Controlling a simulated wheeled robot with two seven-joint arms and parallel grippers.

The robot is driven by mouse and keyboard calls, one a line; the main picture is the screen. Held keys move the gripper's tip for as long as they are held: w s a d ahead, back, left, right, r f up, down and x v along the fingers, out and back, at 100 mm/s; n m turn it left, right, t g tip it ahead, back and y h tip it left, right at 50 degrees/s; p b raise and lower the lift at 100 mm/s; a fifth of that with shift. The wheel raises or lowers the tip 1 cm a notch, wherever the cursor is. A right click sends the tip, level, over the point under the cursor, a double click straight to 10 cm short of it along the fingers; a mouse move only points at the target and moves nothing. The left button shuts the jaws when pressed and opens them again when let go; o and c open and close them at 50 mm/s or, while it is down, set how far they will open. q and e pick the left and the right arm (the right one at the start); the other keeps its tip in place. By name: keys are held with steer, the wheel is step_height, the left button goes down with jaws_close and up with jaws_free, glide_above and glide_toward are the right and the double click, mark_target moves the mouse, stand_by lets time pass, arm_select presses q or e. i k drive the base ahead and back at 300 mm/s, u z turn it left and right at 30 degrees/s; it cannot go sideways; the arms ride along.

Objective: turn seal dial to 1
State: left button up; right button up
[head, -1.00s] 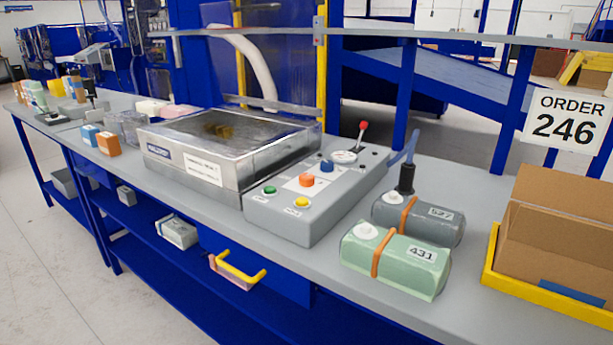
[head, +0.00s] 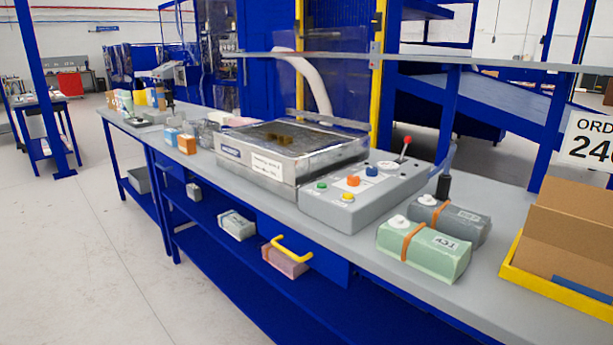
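The seal dial, a small white disc (head: 388,165), sits on top of the grey control box (head: 340,205), near its back edge. Its marks are too small to read. A lever with a red knob (head: 407,140) stands just behind it. Orange (head: 353,181), blue (head: 372,171), green (head: 322,186) and yellow (head: 347,197) buttons are on the same box. Neither of my grippers shows in the head view.
A metal chamber machine (head: 290,152) stands left of the control box. Green (head: 425,250) and dark grey (head: 455,217) strapped packs lie to the right. A cardboard box (head: 570,235) sits in a yellow tray (head: 508,272). Open floor (head: 80,250) lies at the left.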

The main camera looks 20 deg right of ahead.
mark_target(351, 180)
steer(key=u, duration=0.9)
steer(key=i, duration=0.8)
steer(key=z, duration=1.45)
